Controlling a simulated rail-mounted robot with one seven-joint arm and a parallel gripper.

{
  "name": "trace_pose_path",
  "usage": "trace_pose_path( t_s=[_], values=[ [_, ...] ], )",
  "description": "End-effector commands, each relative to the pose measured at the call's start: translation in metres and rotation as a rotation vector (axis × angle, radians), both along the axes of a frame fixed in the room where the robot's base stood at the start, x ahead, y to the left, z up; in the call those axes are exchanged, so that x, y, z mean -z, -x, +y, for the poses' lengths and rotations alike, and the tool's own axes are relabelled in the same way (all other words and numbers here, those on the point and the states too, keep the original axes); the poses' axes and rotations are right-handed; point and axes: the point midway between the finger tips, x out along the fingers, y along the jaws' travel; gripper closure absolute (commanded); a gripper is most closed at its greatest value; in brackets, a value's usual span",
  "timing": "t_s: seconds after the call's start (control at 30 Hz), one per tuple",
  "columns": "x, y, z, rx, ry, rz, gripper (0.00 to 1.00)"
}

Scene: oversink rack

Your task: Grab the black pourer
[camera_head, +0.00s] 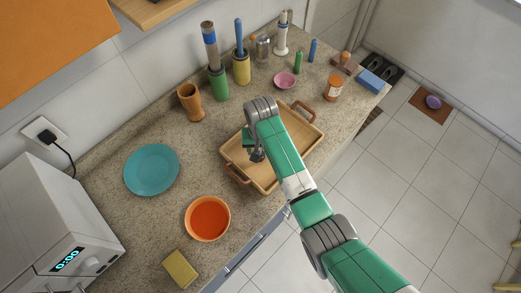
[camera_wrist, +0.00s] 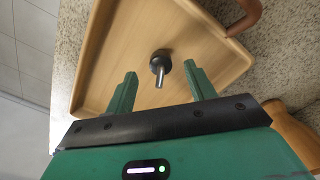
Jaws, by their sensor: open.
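The black pourer (camera_wrist: 160,63) lies in the wooden tray (camera_wrist: 105,25), with a dark round base and a grey metal spout pointing toward my gripper in the wrist view. My gripper (camera_wrist: 160,73) is open and empty, with its two green fingers on either side of the pourer's line and no contact visible. In the head view my gripper (camera_head: 249,142) is over the left part of the tray (camera_head: 265,181), and a small dark part that looks like the pourer (camera_head: 257,156) shows beside it. My arm hides part of the tray.
The tray has brown handles at both ends. A wooden cup (camera_head: 191,102), a teal plate (camera_head: 152,169) and an orange bowl (camera_head: 208,218) stand around it. A pink dish (camera_head: 285,80) and several bottles are behind. The counter's front edge is near the tray.

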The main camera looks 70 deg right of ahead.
Motion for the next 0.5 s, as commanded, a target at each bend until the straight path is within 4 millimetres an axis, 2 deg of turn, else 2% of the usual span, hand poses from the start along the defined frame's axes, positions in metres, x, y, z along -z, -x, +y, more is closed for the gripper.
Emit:
trace_pose_path(
  t_s=[0.1, 0.2, 0.3, 0.5],
  values=[
    [0.024, -0.001, -0.001, 0.001, -0.002, 0.002, 0.45],
    [0.039, -0.001, -0.001, 0.0, -0.001, 0.002, 0.45],
    [0.046, -0.002, -0.001, 0.0, -0.001, 0.001, 0.45],
    [0.046, -0.002, -0.001, 0.0, 0.0, 0.0, 0.45]
  ],
)
